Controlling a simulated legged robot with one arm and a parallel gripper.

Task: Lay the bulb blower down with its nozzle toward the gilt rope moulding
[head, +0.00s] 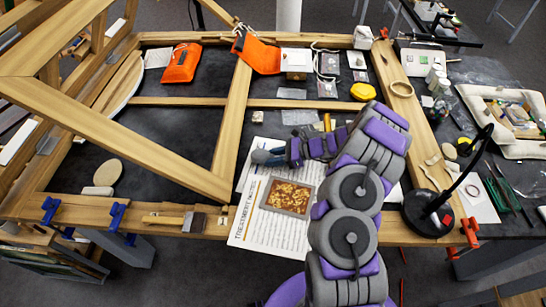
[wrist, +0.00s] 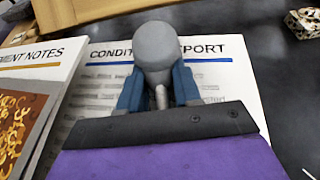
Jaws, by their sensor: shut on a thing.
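My gripper (head: 280,156) is shut on the bulb blower in the middle of the bench. In the wrist view, the blower's rounded grey bulb (wrist: 155,48) sticks out beyond the blue fingers (wrist: 158,88). Its thin nozzle (wrist: 161,98) lies between the fingers and points back to my palm. The blower is over the printed "Condition Report" sheet; I cannot tell whether it touches it. A framed panel with mottled gold and brown pieces (head: 287,196) lies just below the gripper in the head view. I cannot surely pick out the rope moulding.
A small ornamented block (wrist: 305,22) sits on the dark bench at the right of the wrist view. Wooden frame bars (head: 236,120) cross the bench to the left. A black lamp (head: 428,212) stands at right.

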